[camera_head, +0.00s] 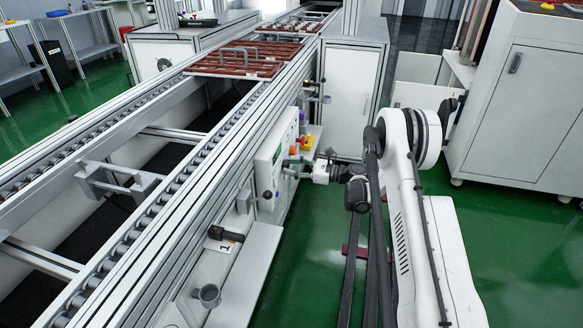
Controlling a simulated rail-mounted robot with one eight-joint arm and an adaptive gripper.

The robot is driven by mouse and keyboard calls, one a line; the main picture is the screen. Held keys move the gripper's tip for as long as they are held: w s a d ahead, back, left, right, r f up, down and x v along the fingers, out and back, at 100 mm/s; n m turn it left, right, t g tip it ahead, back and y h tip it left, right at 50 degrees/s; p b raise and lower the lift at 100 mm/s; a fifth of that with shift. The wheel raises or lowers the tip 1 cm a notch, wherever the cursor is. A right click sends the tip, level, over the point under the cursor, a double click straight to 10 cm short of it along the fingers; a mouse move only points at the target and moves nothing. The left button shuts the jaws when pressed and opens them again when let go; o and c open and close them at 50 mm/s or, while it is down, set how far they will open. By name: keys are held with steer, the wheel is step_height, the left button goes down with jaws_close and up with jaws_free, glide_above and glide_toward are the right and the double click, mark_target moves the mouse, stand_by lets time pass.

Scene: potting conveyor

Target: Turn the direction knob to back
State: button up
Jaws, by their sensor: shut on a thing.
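A white control box (270,158) is fixed to the right side of the conveyor, with its panel facing right. My gripper (293,169) reaches in from the right, its fingertips at the panel's face, low on the box. It is shut on the direction knob, which the fingers hide almost wholly. Which way the knob points cannot be told from here. An orange button (293,150) shows just above my gripper.
A roller conveyor (200,150) runs from front left to the back, with brown trays (240,58) on it. A small shelf (312,148) with coloured items is just behind my gripper.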

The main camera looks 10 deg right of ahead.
steer(key=shift+n, duration=0.3)
steer(key=n, duration=0.3)
steer(key=shift+n, duration=0.3)
steer(key=n, duration=0.4)
steer(key=shift+n, duration=0.3)
steer(key=n, duration=0.9)
steer(key=o, duration=1.1)
steer(key=shift+o, duration=0.2)
steer(key=shift+d, duration=0.1)
